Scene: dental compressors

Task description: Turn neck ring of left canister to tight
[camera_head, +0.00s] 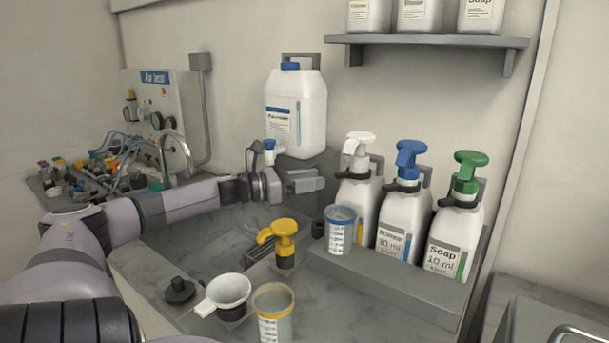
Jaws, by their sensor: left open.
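The left canister (352,212) is a white bottle with a white pump head (357,146), upright at the left end of the grey rack. Its dark neck ring (352,175) sits just below the pump head. I cannot tell how tight it is. My left gripper (312,181) comes in from the left, with its grey fingers pointing right at about the ring's height. It is open and appears a little short of the ring, with no contact visible. A measuring cup with a blue rim (340,232) hides part of the canister's lower front. My right gripper is not in view.
Canisters with blue (401,219) and green (453,240) pump heads share the rack (390,285).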

